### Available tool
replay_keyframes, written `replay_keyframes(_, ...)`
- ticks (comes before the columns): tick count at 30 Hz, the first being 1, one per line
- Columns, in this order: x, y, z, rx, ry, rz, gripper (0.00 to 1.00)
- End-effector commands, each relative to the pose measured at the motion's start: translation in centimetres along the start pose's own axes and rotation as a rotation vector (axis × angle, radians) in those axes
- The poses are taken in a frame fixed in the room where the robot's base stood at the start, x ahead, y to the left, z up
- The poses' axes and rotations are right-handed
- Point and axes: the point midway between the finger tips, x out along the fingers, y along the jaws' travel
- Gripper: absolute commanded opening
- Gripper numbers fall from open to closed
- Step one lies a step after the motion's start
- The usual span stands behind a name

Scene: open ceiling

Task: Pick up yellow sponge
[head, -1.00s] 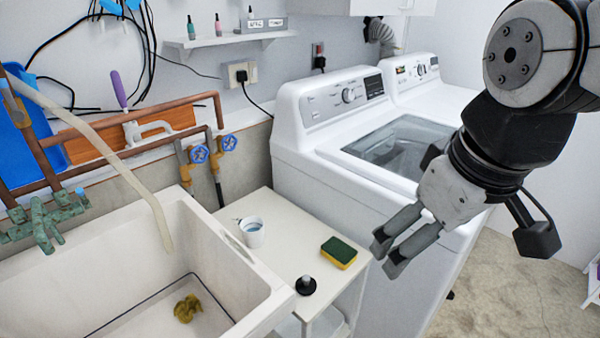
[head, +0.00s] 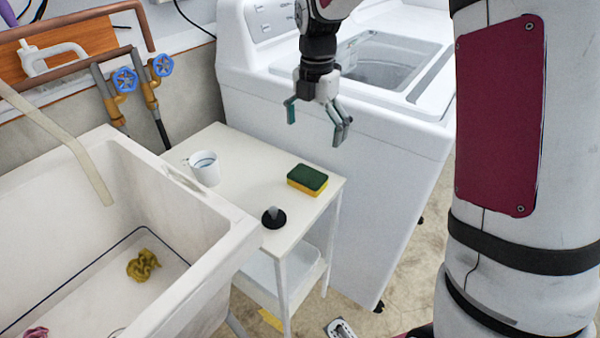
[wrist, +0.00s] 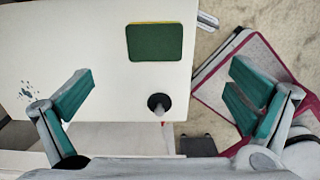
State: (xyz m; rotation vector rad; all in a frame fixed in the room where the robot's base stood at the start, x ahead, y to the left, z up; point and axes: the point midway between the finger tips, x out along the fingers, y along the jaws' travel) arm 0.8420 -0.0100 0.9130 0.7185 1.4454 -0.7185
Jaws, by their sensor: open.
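The yellow sponge (head: 306,181) has a dark green top and lies flat on the small white table (head: 232,137), near its right edge. In the wrist view the sponge (wrist: 154,42) shows its green face, with a thin yellow edge at the far side. My gripper (head: 316,117) is open and empty. In the head view it appears above and slightly right of the sponge, in front of the washer. In the wrist view the sponge lies between the lines of the two spread fingers, beyond them and apart from both.
A white mug (head: 205,169) stands on the table left of the sponge. A black stopper with a grey knob (head: 273,217) sits at the table's front edge. The sink (head: 225,240) adjoins the left side, and the white washer (head: 330,200) stands behind and right.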

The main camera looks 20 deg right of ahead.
Motion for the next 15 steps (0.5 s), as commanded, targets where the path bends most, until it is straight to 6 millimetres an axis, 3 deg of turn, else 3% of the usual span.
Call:
replay_keyframes(5,2.0,0.2,0.2,-0.029,0.006,-0.004,1.0)
replay_keyframes(15,7.9,0.2,0.1,-0.025,0.005,-0.004,1.0)
